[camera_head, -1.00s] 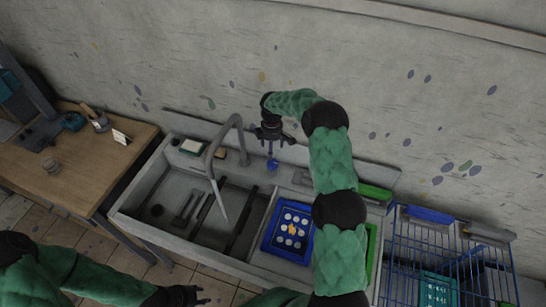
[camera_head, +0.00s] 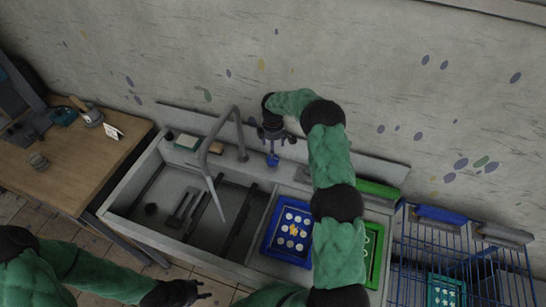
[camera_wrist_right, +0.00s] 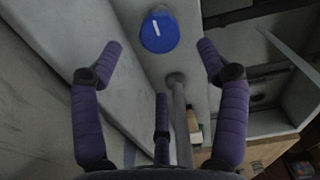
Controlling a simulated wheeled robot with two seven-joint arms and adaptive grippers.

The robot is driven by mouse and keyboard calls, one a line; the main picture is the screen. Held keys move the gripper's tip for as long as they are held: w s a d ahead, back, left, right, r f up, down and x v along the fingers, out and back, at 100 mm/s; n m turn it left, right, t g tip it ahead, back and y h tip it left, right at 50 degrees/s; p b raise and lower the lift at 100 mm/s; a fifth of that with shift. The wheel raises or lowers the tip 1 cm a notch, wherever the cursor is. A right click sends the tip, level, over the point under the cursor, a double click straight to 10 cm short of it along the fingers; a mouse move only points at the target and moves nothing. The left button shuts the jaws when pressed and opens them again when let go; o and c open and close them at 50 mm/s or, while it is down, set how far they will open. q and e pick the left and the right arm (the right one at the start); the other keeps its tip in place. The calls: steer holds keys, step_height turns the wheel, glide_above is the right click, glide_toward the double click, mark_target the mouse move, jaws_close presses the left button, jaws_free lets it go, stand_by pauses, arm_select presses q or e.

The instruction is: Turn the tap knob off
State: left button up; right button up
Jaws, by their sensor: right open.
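The blue tap knob (camera_head: 272,160) stands on the sink's back ledge, right of the grey tap (camera_head: 238,130). A pale stream runs from the spout into the basin. My right gripper (camera_head: 273,140) hangs over the knob, open, with nothing between its fingers. In the right wrist view the round blue knob (camera_wrist_right: 159,32) has a white line on top. It lies just beyond the spread purple fingertips, roughly centred between them, with no contact visible. My left gripper (camera_head: 198,292) is low at the picture's bottom edge, away from the sink, its fingers apart and empty.
The sink basin (camera_head: 150,180) holds a dark rack. A blue tray (camera_head: 270,247) with white discs and a green tray (camera_head: 374,255) lie right of the basin. A blue wire cart (camera_head: 410,262) stands at right. A wooden table (camera_head: 85,165) stands at left.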

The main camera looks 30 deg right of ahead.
mark_target(273, 160)
step_height(273, 160, down, 8)
steer(key=shift+r, duration=0.25)
steer(key=c, duration=1.2)
